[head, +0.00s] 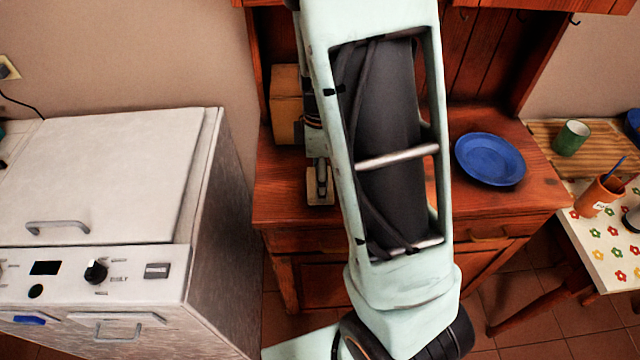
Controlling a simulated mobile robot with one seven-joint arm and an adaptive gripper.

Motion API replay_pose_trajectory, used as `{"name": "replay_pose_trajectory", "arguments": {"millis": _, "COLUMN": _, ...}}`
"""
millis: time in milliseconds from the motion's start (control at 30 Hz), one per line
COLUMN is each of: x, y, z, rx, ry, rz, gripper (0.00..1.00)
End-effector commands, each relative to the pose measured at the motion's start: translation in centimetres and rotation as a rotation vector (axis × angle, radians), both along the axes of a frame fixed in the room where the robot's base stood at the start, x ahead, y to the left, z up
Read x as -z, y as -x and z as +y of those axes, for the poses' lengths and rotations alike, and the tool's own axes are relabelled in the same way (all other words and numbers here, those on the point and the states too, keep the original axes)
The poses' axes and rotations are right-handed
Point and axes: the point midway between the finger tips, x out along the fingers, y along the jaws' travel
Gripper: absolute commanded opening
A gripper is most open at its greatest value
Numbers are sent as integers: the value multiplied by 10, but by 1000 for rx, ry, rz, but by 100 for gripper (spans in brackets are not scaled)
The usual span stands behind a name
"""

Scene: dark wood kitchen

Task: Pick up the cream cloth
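The cream cloth (313,201) looks like a small beige square on the left part of the dark wood cabinet's worktop (470,208), near its front. My gripper (321,194) points down right over the cloth, and its fingers hide part of it. The fingers look close together, but I cannot tell whether they are open or shut, or whether they touch the cloth. My arm covers the middle of the worktop.
A blue plate (490,159) lies on the worktop to the right. A wooden box (286,104) stands behind my gripper. A white stove (100,180) is at left. At right, a flowered table (612,262) holds an orange cup (597,197), and a green cup (571,138) stands behind.

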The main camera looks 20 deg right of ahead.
Motion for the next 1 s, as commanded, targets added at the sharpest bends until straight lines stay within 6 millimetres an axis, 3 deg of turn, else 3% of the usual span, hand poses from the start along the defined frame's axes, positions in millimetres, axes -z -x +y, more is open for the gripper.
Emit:
{"name": "replay_pose_trajectory", "arguments": {"millis": 333, "x": -2, "y": 0, "z": 0, "rx": 0, "ry": 0, "rz": 0, "gripper": 52}}
{"name": "replay_pose_trajectory", "arguments": {"millis": 567, "x": -19, "y": 0, "z": 0, "rx": 0, "ry": 0, "rz": -2, "gripper": 52}}
{"name": "replay_pose_trajectory", "arguments": {"millis": 700, "x": -41, "y": 2, "z": 0, "rx": 0, "ry": -1, "rz": -2, "gripper": 52}}
{"name": "replay_pose_trajectory", "arguments": {"millis": 1000, "x": -103, "y": 57, "z": 6, "rx": 0, "ry": -3, "rz": -1, "gripper": 52}}
